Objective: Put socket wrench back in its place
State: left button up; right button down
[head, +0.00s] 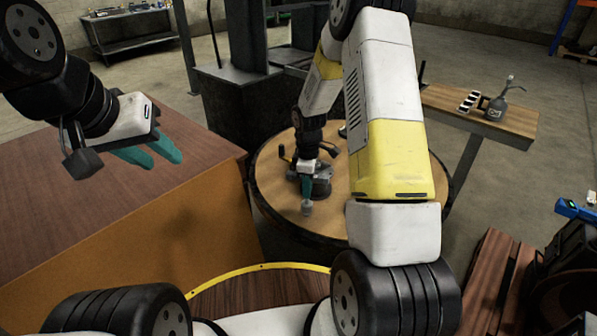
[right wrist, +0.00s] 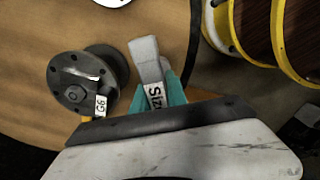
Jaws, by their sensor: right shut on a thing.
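My right gripper (head: 306,185) is shut on a grey tool, which I take to be the socket wrench (right wrist: 147,58). In the right wrist view, the tool sticks out between the teal fingers (right wrist: 160,95) and carries a white label that reads "SIZ", partly hidden. In the head view, the wrench's grey end (head: 306,209) shows below the fingers, over the round wooden table (head: 275,205). I cannot tell whether it touches the table. My left gripper (head: 150,152) is empty, its teal fingers apart, above the brown box-like bench at left.
A dark flanged part (right wrist: 85,82) labelled G6 stands beside the wrench on the round table. The brown bench (head: 60,200) has a clear top. A dark machine (head: 235,95) stands behind.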

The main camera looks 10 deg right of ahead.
jog(key=shift+f, duration=0.1)
jog(key=shift+f, duration=1.1)
jog(key=c, duration=1.3)
grip_release()
jog(key=shift+o, duration=0.7)
jog(key=o, duration=0.5)
jog(key=shift+r, duration=4.55)
